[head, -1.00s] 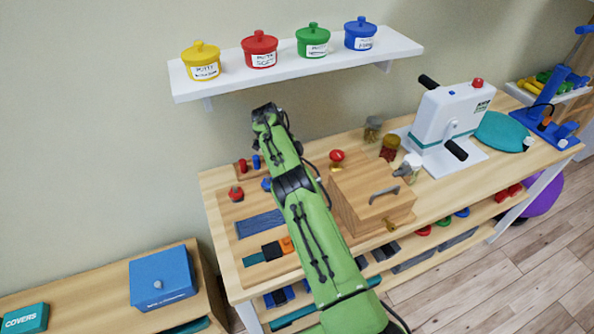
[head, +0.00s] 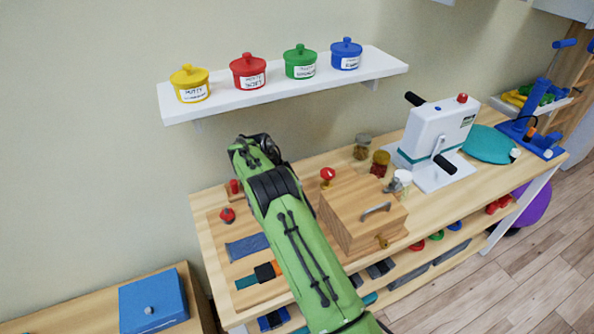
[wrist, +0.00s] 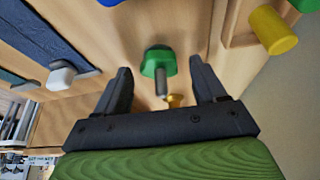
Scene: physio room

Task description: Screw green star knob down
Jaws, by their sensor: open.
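In the wrist view, the green star knob (wrist: 158,62) shows ahead of my gripper (wrist: 160,67), roughly centred between the two dark fingers. A grey metal stem shows below the knob, with a small brass-coloured piece (wrist: 175,101) near its end. The fingers are open and apart, with a gap on each side of the knob. I cannot tell how far the fingertips reach along it. In the head view, my green arm covers the knob and the gripper.
A wooden board on the bench holds a red knob (head: 227,215) and strips of material. A wooden box with a handle (head: 362,215) stands right of my arm. A yellow cylinder (wrist: 272,28) shows in the wrist view. A white shelf (head: 290,85) with putty pots hangs above.

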